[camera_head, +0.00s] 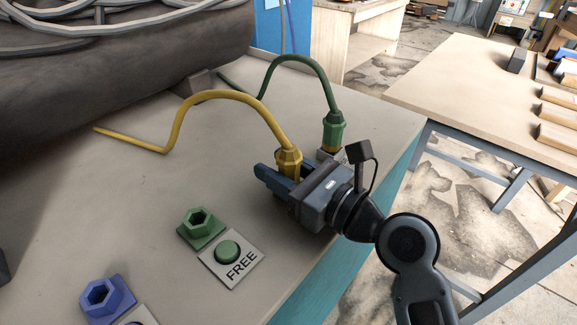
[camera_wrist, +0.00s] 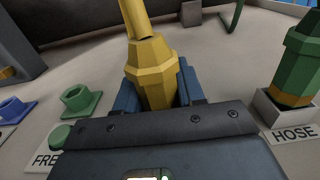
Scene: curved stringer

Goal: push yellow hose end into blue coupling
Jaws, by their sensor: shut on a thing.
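The yellow hose (camera_head: 217,96) arcs over the table, and its thick yellow end (camera_head: 289,160) stands upright between the jaws of my gripper (camera_head: 279,178). In the wrist view the yellow hose end (camera_wrist: 152,70) sits between the two blue fingers, and my gripper (camera_wrist: 158,95) is shut on it. Its lower tip is hidden by the gripper. The blue coupling (camera_head: 106,297) is a hexagonal socket on a square base at the lower left of the head view, open and apart from the hose end. It also shows at the left edge of the wrist view (camera_wrist: 13,109).
A green coupling (camera_head: 199,224) and a green button on a FREE plate (camera_head: 232,262) lie between my gripper and the blue coupling. A green hose end (camera_head: 333,131) stands in a holder labelled HOSE (camera_wrist: 294,133), close beside my gripper. A dark bulky body fills the back left.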

